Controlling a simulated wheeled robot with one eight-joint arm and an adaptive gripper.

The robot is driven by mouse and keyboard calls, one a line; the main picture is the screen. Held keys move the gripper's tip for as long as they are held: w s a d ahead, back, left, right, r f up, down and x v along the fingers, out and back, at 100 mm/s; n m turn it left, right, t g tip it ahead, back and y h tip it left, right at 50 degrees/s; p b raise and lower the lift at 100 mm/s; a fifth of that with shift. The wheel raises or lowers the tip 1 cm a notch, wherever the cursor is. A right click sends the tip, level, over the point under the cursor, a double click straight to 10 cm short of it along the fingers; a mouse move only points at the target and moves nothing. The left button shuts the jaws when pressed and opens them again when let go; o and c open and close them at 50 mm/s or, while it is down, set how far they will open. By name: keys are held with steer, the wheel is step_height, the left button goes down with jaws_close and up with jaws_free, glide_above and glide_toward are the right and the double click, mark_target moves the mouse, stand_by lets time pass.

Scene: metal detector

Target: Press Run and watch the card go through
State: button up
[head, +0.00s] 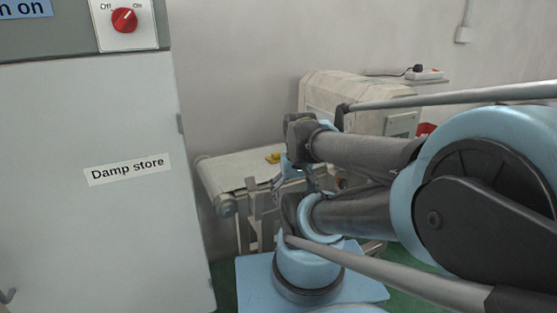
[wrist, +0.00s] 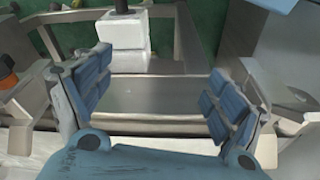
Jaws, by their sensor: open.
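A conveyor belt (head: 235,172) runs towards a cream metal detector housing (head: 345,92) behind my arm. A small yellow item (head: 273,158) lies on the belt; I cannot tell if it is the card. I cannot make out a Run button or its label. My gripper is beside the belt in the head view, mostly hidden by my arm. In the wrist view my gripper (wrist: 158,78) is open and empty, its blue-padded fingers well apart over a metal frame (wrist: 150,97). An orange and black knob-like part (wrist: 8,70) is at the left edge.
A pale cabinet (head: 90,230) labelled "Damp store" stands close at left, with a red Off/On knob (head: 124,20) above it. A white block with a black top (wrist: 122,32) stands beyond my gripper. Green floor (wrist: 85,35) shows past the frame.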

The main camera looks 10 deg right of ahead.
jaws_close()
stand_by(1.3)
